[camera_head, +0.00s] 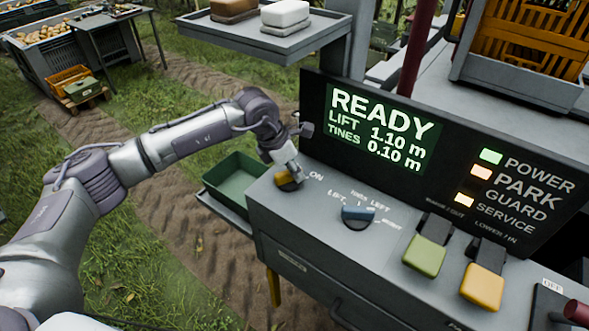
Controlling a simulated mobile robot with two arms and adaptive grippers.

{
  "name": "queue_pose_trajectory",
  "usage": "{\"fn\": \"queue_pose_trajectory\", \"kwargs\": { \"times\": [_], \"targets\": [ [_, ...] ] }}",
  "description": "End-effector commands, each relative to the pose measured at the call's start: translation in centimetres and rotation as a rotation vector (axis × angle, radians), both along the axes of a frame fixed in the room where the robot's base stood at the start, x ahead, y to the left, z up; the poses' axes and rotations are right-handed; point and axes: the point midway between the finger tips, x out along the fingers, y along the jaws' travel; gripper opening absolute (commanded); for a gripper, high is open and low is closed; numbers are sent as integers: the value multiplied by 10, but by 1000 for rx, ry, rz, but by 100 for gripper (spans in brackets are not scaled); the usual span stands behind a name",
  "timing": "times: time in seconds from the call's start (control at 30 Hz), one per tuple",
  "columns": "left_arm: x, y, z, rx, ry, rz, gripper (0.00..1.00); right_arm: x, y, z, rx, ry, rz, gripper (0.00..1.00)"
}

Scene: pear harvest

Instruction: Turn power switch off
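The power switch (285,184), an orange knob on a dark base, sits at the left end of the grey console top beside the printed word ON. My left gripper (291,171) reaches down from above, its fingertips at the knob and partly hiding it. I cannot tell whether the fingers are closed on the knob. The black display (383,129) reads READY, lift 1.10 m, tines 0.10 m. The lamp beside POWER (490,156) is lit green. My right gripper is not in view.
A blue selector knob (358,216) stands right of the power switch. Green (424,257) and yellow (482,287) paddle levers are farther right. A green tray (237,180) is left of the console. A shelf (267,42) with two blocks hangs above.

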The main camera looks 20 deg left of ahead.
Motion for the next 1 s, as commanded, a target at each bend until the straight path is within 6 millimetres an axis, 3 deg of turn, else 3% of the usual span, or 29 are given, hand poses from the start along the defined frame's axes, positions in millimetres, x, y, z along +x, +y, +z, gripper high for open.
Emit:
{"fn": "queue_pose_trajectory", "kwargs": {
  "times": [0.47, 1.0],
  "targets": [
    [0, 1, -4, 4, 3, 53, 0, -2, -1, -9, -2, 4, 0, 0],
    [3, 6, -9, 5, 3, 487, 0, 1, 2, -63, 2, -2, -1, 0]
  ]
}}
